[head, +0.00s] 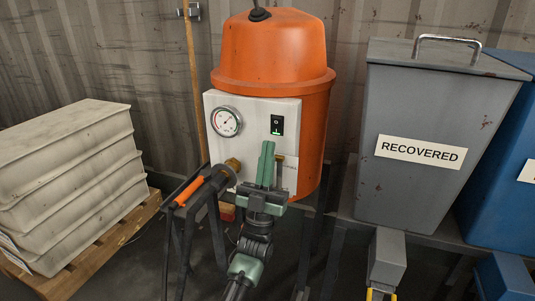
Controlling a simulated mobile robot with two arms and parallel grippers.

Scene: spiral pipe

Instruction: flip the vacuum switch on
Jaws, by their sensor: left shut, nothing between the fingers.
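The orange vacuum drum (272,55) stands upright in the middle of the head view, with a white panel (252,108) on its front. Whether the fingertips touch the panel I cannot tell. The gripper covers part of the lower panel. My right gripper is not in view.
A brass fitting (232,165) and a black hose with an orange section (190,190) lie left of my gripper. A grey bin labelled RECOVERED (410,195) stands to the right, beside a blue bin (505,200). White stacked blocks (70,180) rest on a pallet at left.

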